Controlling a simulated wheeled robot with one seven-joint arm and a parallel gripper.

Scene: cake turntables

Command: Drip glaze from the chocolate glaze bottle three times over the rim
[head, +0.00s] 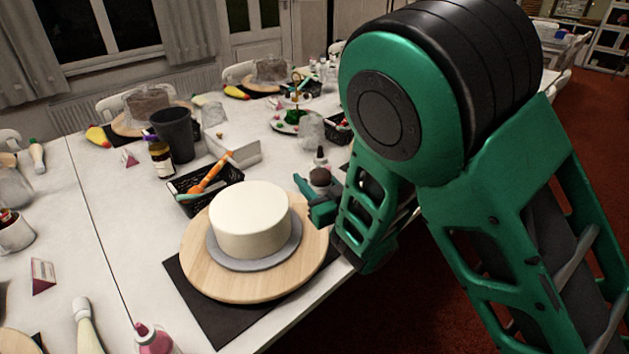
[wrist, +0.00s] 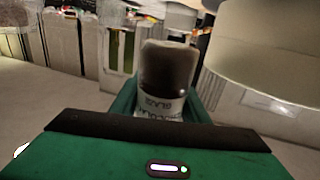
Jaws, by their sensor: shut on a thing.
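The chocolate glaze bottle (head: 320,177) shows as a brown body between my gripper's (head: 316,200) fingers, just right of the cake. The wrist view shows the bottle (wrist: 168,75) close up, with a pale rounded end, dark brown contents and a partly readable label. My gripper is shut on it. Its nozzle cannot be made out for certain. A plain cream-coloured cake (head: 249,222) stands on a grey disc (head: 257,262) on a round wooden turntable (head: 215,285). The bottle is beside the cake's right side, apart from it. No glaze shows on the visible cake surface.
The turntable stands on a dark mat (head: 187,300). Behind the cake is a black basket (head: 185,205) of tools. Farther back are a dark cup (head: 174,134), a brown jar (head: 161,159) and a white tray (head: 235,150). A pink bottle (head: 153,340) stands near the front.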

